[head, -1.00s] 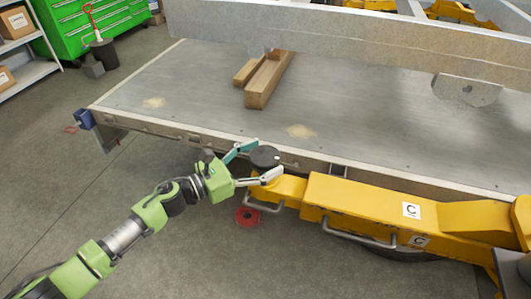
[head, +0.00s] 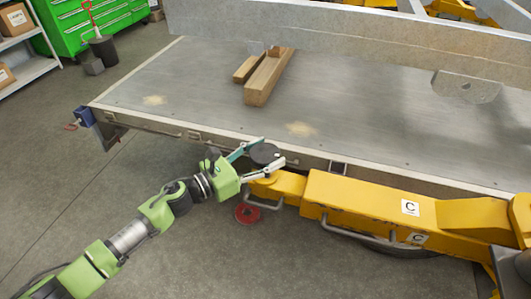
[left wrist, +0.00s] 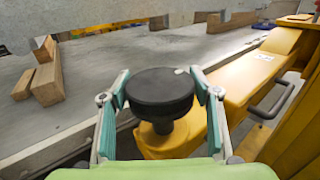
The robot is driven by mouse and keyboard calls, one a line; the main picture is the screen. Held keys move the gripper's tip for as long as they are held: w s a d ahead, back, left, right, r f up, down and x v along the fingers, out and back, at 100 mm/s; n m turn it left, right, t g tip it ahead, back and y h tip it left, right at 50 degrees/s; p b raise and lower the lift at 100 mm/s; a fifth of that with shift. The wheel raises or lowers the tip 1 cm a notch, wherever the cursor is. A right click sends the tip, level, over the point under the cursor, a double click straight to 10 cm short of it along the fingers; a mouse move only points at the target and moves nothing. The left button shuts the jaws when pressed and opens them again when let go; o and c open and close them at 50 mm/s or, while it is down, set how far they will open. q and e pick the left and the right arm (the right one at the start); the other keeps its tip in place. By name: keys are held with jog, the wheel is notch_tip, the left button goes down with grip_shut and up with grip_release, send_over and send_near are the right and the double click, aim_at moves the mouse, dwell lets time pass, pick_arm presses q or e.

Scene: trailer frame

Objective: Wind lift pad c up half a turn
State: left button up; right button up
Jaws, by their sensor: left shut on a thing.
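Lift pad c (head: 264,153) is a round black disc on a short post at the end of the yellow lift arm (head: 365,202), which carries labels with the letter C. My left gripper (head: 273,150) is shut on the pad, with one finger on its far left side and the other on its near right side. The left wrist view shows the black pad (left wrist: 160,88) between the two fingers, with a small pale mark on its rim. The yellow arm (left wrist: 235,88) runs away to the right there. My right gripper is not in view.
A grey platform (head: 200,85) lies just behind the pad, with wooden blocks (head: 268,78) on it. A galvanised beam (head: 330,40) crosses above it. A red disc (head: 247,213) is below the pad. Open floor (head: 60,190) lies to the left.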

pick_arm(q)
jog(key=n+t+y+p, duration=0.1)
jog(key=n+t+y, duration=0.1)
jog(key=n+t+y+p, duration=0.1)
jog(key=t+y, duration=0.1)
jog(key=shift+s+d+r+n, duration=0.1)
jog(key=shift+r+n, duration=0.05)
jog(key=shift+n, duration=0.25)
jog(key=n+t+y, duration=0.2)
jog(key=y, duration=0.1)
jog(key=shift+n+y, duration=0.4)
jog(key=n+y, duration=0.1)
jog(key=y, duration=0.1)
jog(key=n+t+y, duration=0.1)
jog(key=shift+f+y, duration=0.2)
jog(key=shift+y, duration=0.2)
jog(key=shift+n+t+y+b, duration=0.3)
jog(key=shift+n+y+b, duration=0.25)
jog(key=shift+n+y, duration=1.35)
jog(key=shift+a+y, duration=0.2)
jog(key=shift+y, duration=0.4)
jog(key=o, duration=1.2)
jog(key=shift+c, duration=0.2)
